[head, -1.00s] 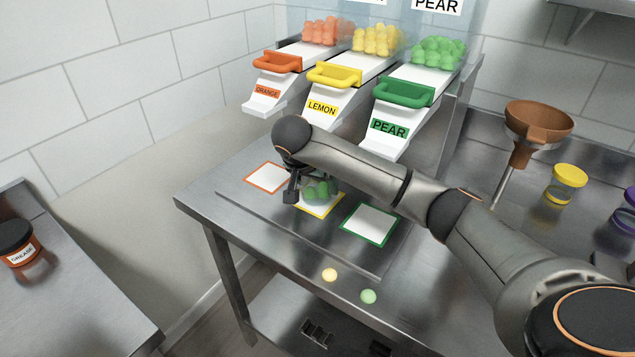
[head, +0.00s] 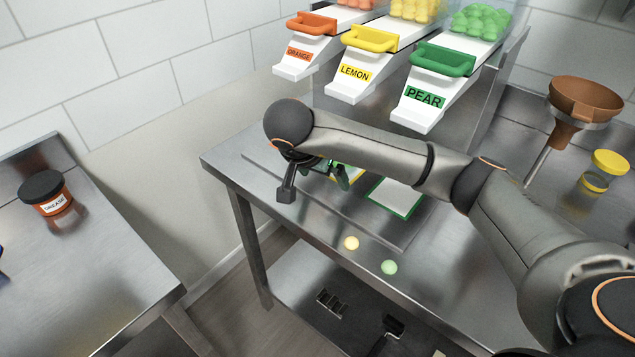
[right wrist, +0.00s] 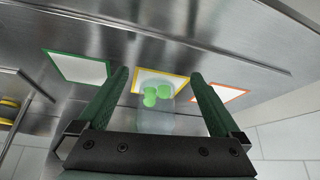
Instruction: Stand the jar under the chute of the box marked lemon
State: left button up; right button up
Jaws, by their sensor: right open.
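The clear jar (right wrist: 157,121) with green gummies shows in the right wrist view. It appears to stand on the yellow-edged square (right wrist: 176,77), lined up with the gap between my right gripper's fingers. My right gripper (right wrist: 160,90) is open. In the head view my right gripper (head: 315,181) is over the front of the bench, and the arm and gripper hide most or all of the jar. The lemon box's chute (head: 352,77), with a yellow handle and LEMON label, is behind the arm. My left gripper is out of view.
The orange chute (head: 301,59) and pear chute (head: 425,100) flank the lemon one. A green-edged square (head: 398,196) lies right of the gripper. Two loose gummies, yellow (head: 351,243) and green (head: 389,267), lie near the bench front. A funnel (head: 583,100) stands right; a grease jar (head: 47,193) stands left.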

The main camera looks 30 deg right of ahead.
jog(key=shift+s+a+r, duration=0.15)
jog(key=shift+s+a, duration=0.15)
jog(key=shift+a, duration=0.25)
jog(key=shift+s+a+p, duration=0.35)
jog(key=shift+a, duration=0.1)
